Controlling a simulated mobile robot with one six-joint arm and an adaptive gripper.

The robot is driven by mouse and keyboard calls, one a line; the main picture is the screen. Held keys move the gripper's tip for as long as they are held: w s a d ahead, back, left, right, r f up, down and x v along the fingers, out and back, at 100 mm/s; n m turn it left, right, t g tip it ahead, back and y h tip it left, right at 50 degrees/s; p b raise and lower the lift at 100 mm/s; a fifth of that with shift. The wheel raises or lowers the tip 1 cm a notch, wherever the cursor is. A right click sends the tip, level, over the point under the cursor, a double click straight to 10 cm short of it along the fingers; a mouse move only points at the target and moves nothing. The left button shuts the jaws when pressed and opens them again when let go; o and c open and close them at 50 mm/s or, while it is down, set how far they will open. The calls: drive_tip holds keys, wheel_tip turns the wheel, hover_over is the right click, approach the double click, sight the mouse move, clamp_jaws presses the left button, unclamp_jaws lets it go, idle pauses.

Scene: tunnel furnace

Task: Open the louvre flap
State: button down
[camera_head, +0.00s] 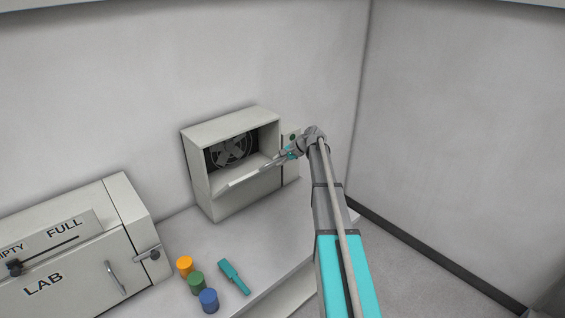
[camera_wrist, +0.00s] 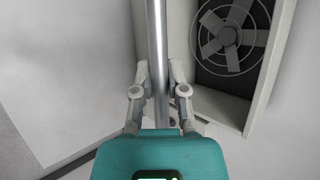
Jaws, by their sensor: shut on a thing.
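The louvre flap (camera_head: 245,179) is a pale panel at the front of a grey wall box in the head view. It stands tilted outward, and the opening above it shows a dark fan (camera_head: 232,150). My gripper (camera_head: 283,157) is at the right end of the flap's front edge. In the wrist view my gripper (camera_wrist: 159,74) has one finger on each side of a long metallic bar (camera_wrist: 158,35) and is shut on it. The bar appears to run along the flap's edge. The fan also shows in the wrist view (camera_wrist: 232,35).
The box housing (camera_head: 235,125) stands on a grey bench (camera_head: 190,235) against the wall. Orange (camera_head: 185,266), green (camera_head: 196,283) and blue (camera_head: 208,300) cylinders and a teal tool (camera_head: 233,276) lie in front. A LAB cabinet (camera_head: 85,255) is at the left.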

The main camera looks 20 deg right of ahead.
drive_tip(key=shift+w+a+r+p, duration=0.2)
drive_tip(key=shift+w+r+p, duration=0.25)
drive_tip(key=shift+w+r, duration=0.25)
drive_tip(key=shift+f, duration=0.1)
drive_tip(key=c, duration=0.6)
unclamp_jaws()
drive_tip(key=shift+c, duration=0.2)
drive_tip(key=shift+s, duration=0.1)
